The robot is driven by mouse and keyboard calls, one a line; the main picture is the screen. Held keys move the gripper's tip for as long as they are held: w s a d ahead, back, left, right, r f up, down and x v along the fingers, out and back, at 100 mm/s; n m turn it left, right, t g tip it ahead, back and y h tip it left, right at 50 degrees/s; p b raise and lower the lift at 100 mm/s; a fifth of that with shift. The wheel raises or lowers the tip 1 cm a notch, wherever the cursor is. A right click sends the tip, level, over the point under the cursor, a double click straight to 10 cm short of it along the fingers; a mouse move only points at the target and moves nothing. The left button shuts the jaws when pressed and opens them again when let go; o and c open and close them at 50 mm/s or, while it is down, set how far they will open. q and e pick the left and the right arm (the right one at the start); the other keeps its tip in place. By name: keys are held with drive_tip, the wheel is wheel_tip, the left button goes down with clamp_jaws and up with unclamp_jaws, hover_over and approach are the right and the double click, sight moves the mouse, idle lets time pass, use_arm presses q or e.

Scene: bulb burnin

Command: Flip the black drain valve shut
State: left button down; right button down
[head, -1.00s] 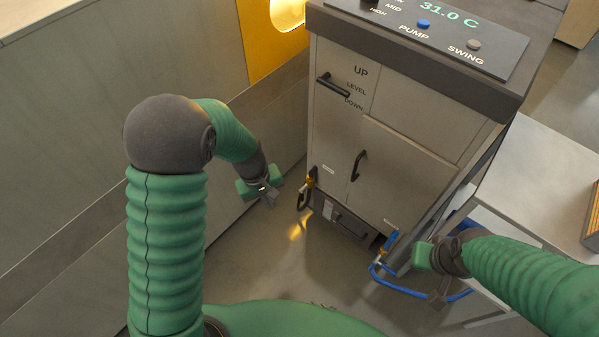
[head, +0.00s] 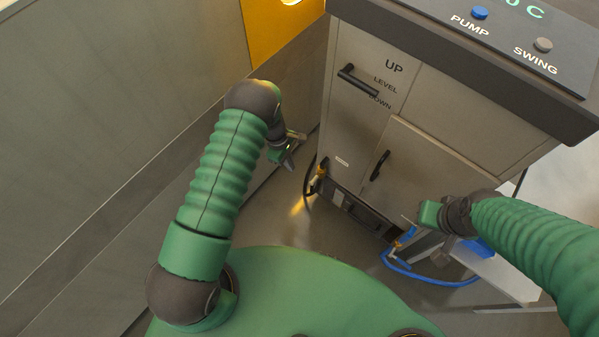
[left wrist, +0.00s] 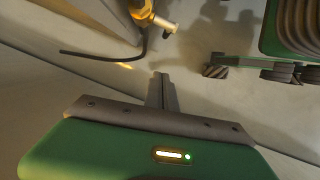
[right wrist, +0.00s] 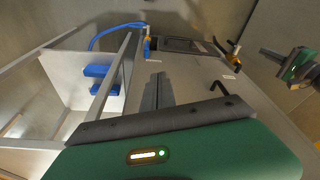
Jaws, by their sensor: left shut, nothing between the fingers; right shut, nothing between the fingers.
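A brass drain valve with a black hose (head: 308,182) is low on the cabinet's left front corner. Its brass body (head: 322,170) also shows at the top of the left wrist view (left wrist: 143,10), with a pale stub end. I cannot tell whether its lever stands open or closed. My left gripper (head: 289,163) is shut and empty, a little left of the valve and apart from it. In the left wrist view its closed fingers (left wrist: 162,82) point toward the valve's hose. My right gripper's closed, empty fingers (right wrist: 155,92) are in front of the cabinet's right side; the head view hides them.
The cabinet (head: 445,165) has black handles and a dark top panel. A grey wall (head: 120,120) borders the left. Open floor (head: 265,225) lies between me and the cabinet.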

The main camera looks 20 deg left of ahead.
use_arm(q)
drive_tip(key=s+d+f+b, duration=0.1)
drive_tip(key=d+f+b, duration=0.2)
drive_tip(key=d+f, duration=0.3)
wheel_tip(320, 180, down, 3)
drive_tip(key=shift+r, duration=0.15)
